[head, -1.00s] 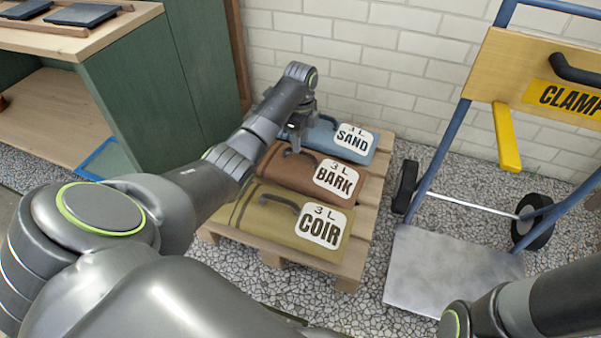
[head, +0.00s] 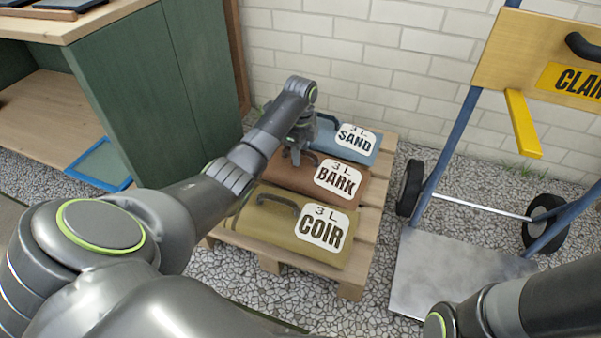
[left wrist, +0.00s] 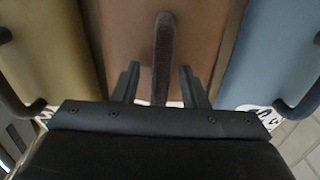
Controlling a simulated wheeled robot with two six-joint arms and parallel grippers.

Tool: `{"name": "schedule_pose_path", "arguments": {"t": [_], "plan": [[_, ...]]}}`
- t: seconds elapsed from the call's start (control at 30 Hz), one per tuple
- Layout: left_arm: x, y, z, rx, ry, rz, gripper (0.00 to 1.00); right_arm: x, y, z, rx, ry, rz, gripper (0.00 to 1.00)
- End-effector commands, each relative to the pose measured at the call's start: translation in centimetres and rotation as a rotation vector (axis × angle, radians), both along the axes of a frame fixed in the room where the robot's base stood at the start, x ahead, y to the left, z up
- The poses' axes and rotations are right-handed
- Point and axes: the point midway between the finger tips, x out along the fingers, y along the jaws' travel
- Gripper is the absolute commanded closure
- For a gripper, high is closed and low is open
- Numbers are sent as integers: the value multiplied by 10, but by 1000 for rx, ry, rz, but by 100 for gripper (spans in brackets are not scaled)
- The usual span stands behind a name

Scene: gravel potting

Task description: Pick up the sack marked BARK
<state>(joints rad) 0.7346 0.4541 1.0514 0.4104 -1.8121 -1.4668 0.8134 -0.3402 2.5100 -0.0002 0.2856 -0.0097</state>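The brown sack marked BARK (head: 338,179) lies on the wooden pallet (head: 372,215) between the blue sack marked SAND (head: 356,138) and the olive sack marked COIR (head: 323,228). My left gripper (head: 296,158) is over the BARK sack's handle end. In the left wrist view, the gripper (left wrist: 160,80) is open, with one finger on each side of the dark handle (left wrist: 163,45) of the brown sack (left wrist: 120,30). I cannot tell whether the fingers touch the handle. My right gripper is not in view; only part of my right arm shows at the lower right.
A hand truck with a metal plate (head: 455,270) and a wooden board marked CLAMP (head: 510,60) stands right of the pallet. A green cabinet (head: 160,95) stands at the left. A blue-edged tray (head: 103,163) lies near it. A brick wall is behind.

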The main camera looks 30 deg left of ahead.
Motion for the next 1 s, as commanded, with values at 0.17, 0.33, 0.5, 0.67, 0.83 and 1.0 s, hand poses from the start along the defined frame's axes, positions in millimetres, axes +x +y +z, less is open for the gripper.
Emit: {"name": "schedule_pose_path", "arguments": {"t": [0.17,0.33,0.5,0.67,0.83,1.0], "plan": [[0,0,1,0,0,0,70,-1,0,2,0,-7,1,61],[0,0,1,0,0,0,92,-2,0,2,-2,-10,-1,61],[0,0,1,0,1,0,100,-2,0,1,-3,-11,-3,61],[0,0,0,0,1,0,100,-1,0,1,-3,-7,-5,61],[0,0,0,0,1,0,100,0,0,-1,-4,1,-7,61],[0,0,0,0,2,0,100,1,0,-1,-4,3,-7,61]]}}
